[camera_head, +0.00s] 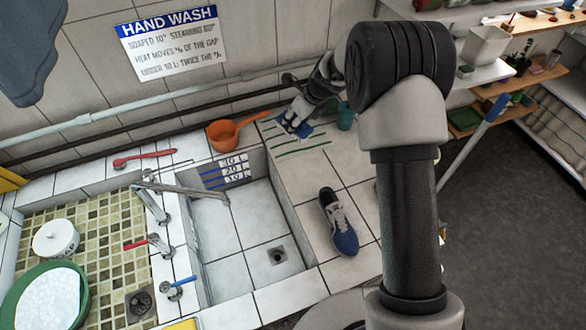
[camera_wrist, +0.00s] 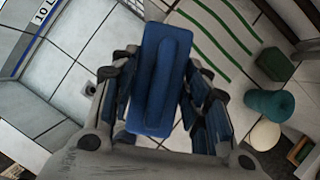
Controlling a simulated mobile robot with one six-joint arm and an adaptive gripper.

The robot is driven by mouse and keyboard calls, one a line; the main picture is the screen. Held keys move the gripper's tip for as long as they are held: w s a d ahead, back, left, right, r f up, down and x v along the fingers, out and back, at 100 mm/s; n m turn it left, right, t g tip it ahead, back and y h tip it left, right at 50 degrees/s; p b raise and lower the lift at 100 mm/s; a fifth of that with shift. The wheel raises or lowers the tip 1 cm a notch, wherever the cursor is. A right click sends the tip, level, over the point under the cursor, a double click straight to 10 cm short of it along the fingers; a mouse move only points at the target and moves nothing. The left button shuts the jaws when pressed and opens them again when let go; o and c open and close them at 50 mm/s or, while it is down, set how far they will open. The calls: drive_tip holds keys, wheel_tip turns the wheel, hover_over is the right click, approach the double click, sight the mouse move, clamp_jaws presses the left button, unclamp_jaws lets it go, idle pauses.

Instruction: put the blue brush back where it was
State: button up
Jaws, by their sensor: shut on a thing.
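The blue brush (camera_wrist: 160,80) fills the middle of the wrist view, its long flat back with a raised grip facing the camera. My gripper (camera_wrist: 160,100) is shut on it, with fingers on both sides. In the head view my gripper (camera_head: 297,127) is at the back of the tiled ledge, right of the sink basin. Only a small blue part of the brush (camera_head: 305,131) shows there. Green stripes (camera_head: 303,151) are on the tiles in front of and beside the gripper; they also show in the wrist view (camera_wrist: 222,42). I cannot tell whether the brush touches the ledge.
A teal cup (camera_head: 346,116) stands close right of my gripper. An orange dipper (camera_head: 229,133) lies to the left. A blue-grey shoe (camera_head: 339,224) is on the ledge nearer the front. The empty basin (camera_head: 235,235) is left of it. Pipes (camera_head: 190,100) run along the wall behind.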

drive_tip(key=shift+w+a+r, duration=0.1)
drive_tip(key=shift+w, duration=0.1)
drive_tip(key=shift+f+m, duration=0.3)
wheel_tip(320, 180, down, 20)
drive_tip(key=b, duration=0.6)
drive_tip(key=shift+w+r, duration=0.1)
drive_tip(key=shift+r, duration=0.25)
